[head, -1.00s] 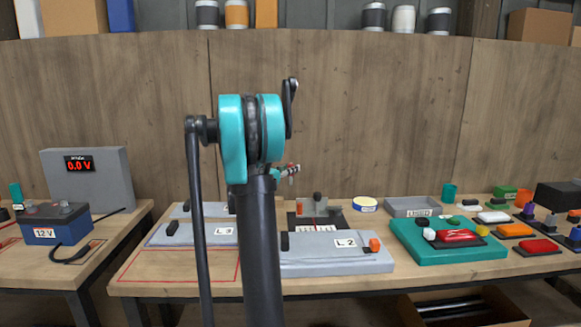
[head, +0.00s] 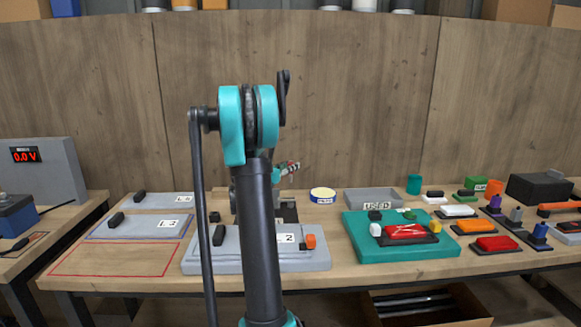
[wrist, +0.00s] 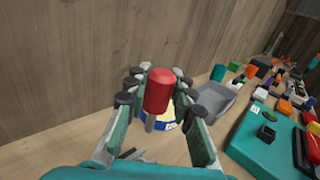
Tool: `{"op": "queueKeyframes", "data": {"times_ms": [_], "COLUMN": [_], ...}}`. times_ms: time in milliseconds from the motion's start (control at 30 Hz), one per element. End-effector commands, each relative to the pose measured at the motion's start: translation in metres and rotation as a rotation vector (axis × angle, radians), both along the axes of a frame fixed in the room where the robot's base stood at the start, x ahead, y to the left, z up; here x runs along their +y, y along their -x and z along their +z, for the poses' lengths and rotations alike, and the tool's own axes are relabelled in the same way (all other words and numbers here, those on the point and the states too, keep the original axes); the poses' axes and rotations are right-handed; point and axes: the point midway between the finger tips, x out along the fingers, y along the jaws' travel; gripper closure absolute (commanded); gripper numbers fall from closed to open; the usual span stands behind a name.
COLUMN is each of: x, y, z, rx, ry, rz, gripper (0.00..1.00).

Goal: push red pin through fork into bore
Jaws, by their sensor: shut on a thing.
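The red pin has a red domed head (wrist: 159,88) and a grey shank below it, seen in the wrist view. My gripper (wrist: 157,97) is shut on it, with a finger on each side. A dark fixture (head: 289,212) with grey parts stands on the bench below and is mostly hidden by my arm. I cannot make out the fork or the bore in either view.
A round yellow-and-blue tin (head: 322,195), a grey tray marked USED (head: 374,199) and a teal block (head: 358,243) with a red part lie to the right. A wooden wall stands behind.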

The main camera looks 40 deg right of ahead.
Motion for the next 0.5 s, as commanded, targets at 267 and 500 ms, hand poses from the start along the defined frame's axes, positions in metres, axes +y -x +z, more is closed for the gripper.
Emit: {"op": "queueKeyframes", "data": {"times_ms": [267,500], "x": [0.000,0.000], "y": [0.000,0.000], "z": [-0.006,-0.026], "rx": [0.000,0.000], "ry": [0.000,0.000], "rz": [0.000,0.000], "gripper": [1.00,1.00]}}
